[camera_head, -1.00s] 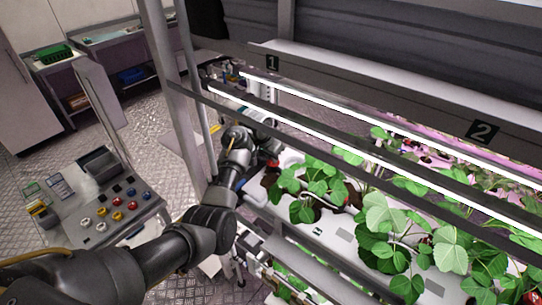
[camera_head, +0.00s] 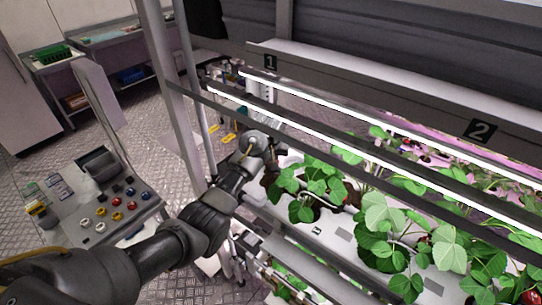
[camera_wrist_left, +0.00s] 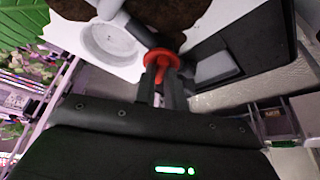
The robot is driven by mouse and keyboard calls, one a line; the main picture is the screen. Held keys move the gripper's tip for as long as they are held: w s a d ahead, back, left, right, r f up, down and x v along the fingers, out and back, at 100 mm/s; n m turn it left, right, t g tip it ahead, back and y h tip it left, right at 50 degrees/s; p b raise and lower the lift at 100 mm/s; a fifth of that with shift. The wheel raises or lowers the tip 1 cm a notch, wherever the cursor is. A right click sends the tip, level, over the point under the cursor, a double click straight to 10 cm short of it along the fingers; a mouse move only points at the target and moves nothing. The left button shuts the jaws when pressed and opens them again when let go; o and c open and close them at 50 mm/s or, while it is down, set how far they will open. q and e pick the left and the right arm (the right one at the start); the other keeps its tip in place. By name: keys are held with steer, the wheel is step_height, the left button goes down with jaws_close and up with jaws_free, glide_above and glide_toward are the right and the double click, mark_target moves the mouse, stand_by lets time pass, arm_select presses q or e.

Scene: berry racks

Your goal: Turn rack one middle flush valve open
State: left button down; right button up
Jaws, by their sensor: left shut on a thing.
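In the left wrist view a red valve handle (camera_wrist_left: 162,58) sits at the end of a grey pipe, beside a white planter (camera_wrist_left: 85,40) with a round recess. My left gripper (camera_wrist_left: 161,80) is shut on the red handle, with a finger on each side of it. There the gripper and the valve are hidden behind my wrist and the rack's bars. My right gripper is not in view.
Strawberry plants (camera_head: 312,185) grow in the white trough right of my wrist. Light bars (camera_head: 300,120) and a rack post (camera_head: 190,90) stand close around the arm. A side table (camera_head: 75,235) with coloured knobs is at the left.

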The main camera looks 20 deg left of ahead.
arm_select(q)
steer(key=n, duration=0.2)
steer(key=n+y, duration=0.1)
steer(key=n, duration=0.1)
steer(key=n+g+y, duration=0.1)
steer(key=n, duration=0.1)
steer(key=shift+w+d+r, duration=0.15)
steer(key=shift+w+d, duration=0.05)
steer(key=shift+d, duration=0.05)
steer(key=n, duration=0.3)
steer(key=n+g+y, duration=0.1)
steer(key=n, duration=0.1)
steer(key=shift+w+d+n+g+y, duration=0.1)
steer(key=shift+w+n+g+y, duration=0.1)
steer(key=shift+n+g+y, duration=0.15)
steer(key=c, duration=1.5)
jaws_free()
steer(key=shift+o, duration=0.2)
steer(key=shift+b, duration=0.35)
